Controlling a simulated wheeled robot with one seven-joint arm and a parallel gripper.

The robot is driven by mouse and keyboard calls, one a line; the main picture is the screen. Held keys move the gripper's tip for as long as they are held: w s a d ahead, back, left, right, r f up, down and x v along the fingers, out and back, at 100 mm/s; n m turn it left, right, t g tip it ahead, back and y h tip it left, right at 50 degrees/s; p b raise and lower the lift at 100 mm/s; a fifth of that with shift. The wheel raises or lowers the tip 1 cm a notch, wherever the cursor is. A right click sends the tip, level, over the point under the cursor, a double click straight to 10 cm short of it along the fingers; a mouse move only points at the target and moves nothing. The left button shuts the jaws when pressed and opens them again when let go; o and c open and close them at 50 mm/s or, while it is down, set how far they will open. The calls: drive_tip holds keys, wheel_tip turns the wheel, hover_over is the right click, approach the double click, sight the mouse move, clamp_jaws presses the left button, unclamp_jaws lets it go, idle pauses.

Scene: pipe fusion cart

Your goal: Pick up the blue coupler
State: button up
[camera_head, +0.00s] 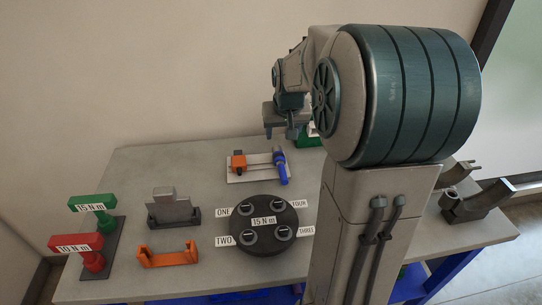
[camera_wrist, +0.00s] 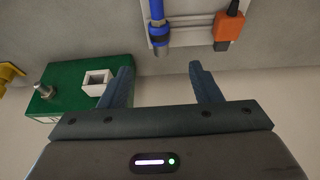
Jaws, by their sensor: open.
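The blue coupler (camera_head: 281,166) lies at the right end of a light plate with rails (camera_head: 244,177) on the grey table. In the wrist view the blue coupler (camera_wrist: 157,22) shows at the top edge, cut off by the frame, with a grey end pointing toward my fingers. My gripper (camera_head: 281,130) is behind the plate in the head view. In the wrist view my gripper (camera_wrist: 161,82) is open and empty, its fingertips apart from the coupler, which lies beyond the gap between them.
An orange clamp (camera_head: 238,162) sits on the plate left of the coupler. A green block (camera_wrist: 82,88) with a white square socket lies near my left finger in the wrist view. A round black disc (camera_head: 264,226) with numbered labels stands in front of the plate.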

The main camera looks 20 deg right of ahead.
hover_over(280, 157)
drive_tip(key=s, duration=0.1)
drive_tip(key=f, duration=0.8)
drive_tip(key=shift+a, duration=0.25)
drive_tip(key=shift+s+x, duration=0.2)
drive_tip(key=shift+x, duration=1.1)
drive_tip(key=shift+s+x, duration=0.2)
drive_tip(key=shift+x, duration=1.15)
drive_tip(key=shift+f, duration=0.15)
drive_tip(key=c, duration=1.2)
